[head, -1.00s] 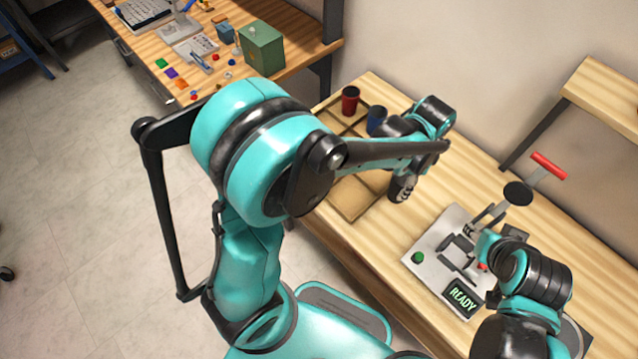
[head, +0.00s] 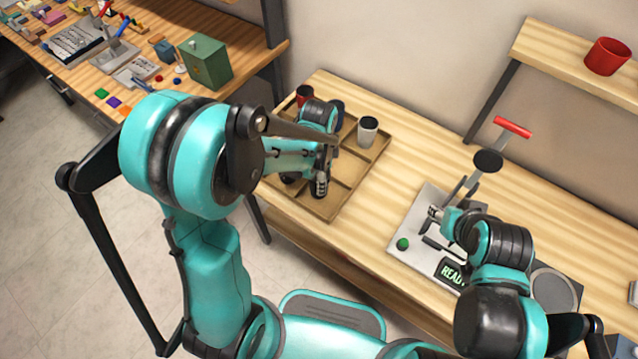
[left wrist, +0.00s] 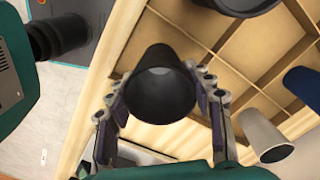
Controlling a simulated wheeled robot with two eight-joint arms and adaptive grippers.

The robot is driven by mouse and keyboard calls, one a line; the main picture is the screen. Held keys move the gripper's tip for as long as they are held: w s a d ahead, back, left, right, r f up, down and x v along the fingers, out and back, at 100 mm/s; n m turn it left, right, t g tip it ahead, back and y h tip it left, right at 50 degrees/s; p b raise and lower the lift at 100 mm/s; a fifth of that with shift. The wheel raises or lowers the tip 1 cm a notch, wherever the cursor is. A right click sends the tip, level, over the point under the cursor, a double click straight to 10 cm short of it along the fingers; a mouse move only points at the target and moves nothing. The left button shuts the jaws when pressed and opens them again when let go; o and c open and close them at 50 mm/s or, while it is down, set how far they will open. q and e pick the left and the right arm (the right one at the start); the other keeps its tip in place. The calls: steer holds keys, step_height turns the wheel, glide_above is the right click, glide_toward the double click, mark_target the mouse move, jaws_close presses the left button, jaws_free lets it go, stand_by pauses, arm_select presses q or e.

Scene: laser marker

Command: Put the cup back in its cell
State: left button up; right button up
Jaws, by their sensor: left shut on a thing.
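My left gripper (head: 321,186) is above the front part of the wooden divided tray (head: 372,178). In the left wrist view the gripper (left wrist: 165,108) is shut on a dark cup (left wrist: 160,62), one finger on each side, with the open mouth facing the camera.
In the tray stand a red cup (head: 304,94), a mostly hidden blue cup (head: 338,106) and a pale cup (head: 367,132). Another red cup (head: 607,56) is on the shelf. A lever with a red handle (head: 512,127) rises behind the marker. Clear table lies between tray and marker.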

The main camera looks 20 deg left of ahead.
arm_select(q)
step_height(320, 180, down, 3)
steer(key=shift+w+r+b, duration=0.1)
steer(key=shift+b, duration=0.35)
steer(key=o, duration=0.8)
